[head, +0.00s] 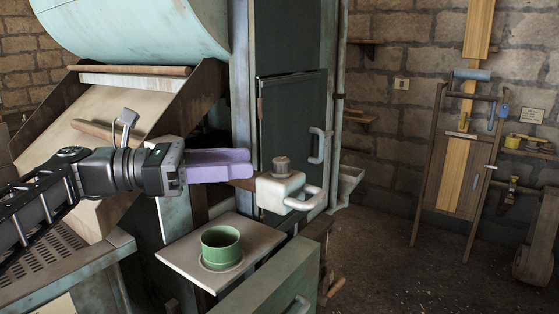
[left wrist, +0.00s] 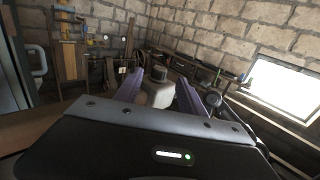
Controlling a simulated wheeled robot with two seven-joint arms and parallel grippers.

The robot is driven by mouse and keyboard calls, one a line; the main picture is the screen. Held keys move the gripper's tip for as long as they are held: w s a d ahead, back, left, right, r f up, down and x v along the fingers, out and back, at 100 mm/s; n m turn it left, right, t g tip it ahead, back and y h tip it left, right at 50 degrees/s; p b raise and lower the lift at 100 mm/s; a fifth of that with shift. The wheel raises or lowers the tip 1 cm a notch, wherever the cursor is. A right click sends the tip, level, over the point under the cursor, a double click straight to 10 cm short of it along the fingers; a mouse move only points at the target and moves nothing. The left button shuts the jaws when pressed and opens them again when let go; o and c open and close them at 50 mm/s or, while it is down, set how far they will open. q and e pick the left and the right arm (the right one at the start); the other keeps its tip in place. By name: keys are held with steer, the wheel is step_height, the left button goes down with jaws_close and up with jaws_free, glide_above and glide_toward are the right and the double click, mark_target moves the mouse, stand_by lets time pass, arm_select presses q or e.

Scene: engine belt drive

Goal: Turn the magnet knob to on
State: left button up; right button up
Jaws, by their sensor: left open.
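A white block (head: 275,193) with a loop handle on its right side stands at the centre of the head view. A short grey round knob (head: 281,165) sits on its top. I cannot read any on or off mark on it. My left gripper (head: 249,166) has purple fingers pointing right, just left of the block and knob. It is open and holds nothing. In the left wrist view the white block (left wrist: 157,95) shows beyond and between the spread fingers. My right gripper is not in view.
A green cup (head: 221,248) stands on a small shelf (head: 182,257) below my left gripper. A dark cabinet door (head: 290,120) with a handle is behind the knob. A wooden frame (head: 457,170) leans at the right wall. Floor between is mostly clear.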

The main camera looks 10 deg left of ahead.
mark_target(281, 159)
arm_select(q)
steer(key=x, duration=0.7)
steer(key=shift+w+d+p, duration=0.2)
steer(key=shift+d+p, duration=0.15)
steer(key=shift+p, duration=0.05)
steer(key=shift+c, duration=0.5)
jaws_close()
